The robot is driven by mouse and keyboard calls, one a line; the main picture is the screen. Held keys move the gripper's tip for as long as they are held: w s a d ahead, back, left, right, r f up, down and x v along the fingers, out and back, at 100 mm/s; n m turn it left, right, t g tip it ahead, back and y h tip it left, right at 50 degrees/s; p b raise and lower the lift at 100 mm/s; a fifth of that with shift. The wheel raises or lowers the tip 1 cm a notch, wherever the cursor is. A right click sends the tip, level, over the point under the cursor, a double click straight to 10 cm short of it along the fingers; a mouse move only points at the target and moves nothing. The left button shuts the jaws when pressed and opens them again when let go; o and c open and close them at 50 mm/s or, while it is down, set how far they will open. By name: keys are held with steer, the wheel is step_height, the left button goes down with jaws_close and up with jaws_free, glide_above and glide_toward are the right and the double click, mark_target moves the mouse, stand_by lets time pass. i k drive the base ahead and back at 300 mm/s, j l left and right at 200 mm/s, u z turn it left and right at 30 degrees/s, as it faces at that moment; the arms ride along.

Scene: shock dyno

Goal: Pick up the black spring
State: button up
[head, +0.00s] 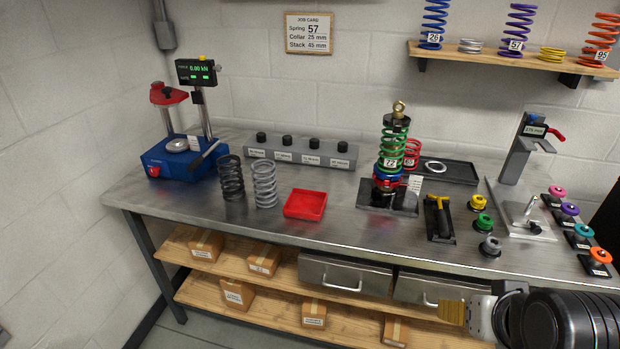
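The black spring (231,177) stands upright on the metal workbench (330,212), left of a grey spring (265,184). The two springs stand close side by side. My gripper (452,312) is at the lower right of the head view, in front of the bench's front edge and well to the right of the black spring. Only a yellowish finger part and the dark wrist show, so I cannot tell whether it is open or shut. No object shows in it.
A blue spring tester (180,160) stands left behind the springs. A red tray (305,204) lies right of them, and a grey block with black knobs (300,151) behind. A green-spring shock (394,150) stands mid-bench. Drawers (345,273) and boxed shelves are below.

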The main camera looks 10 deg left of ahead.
mark_target(231, 188)
steer(key=u, duration=1.25)
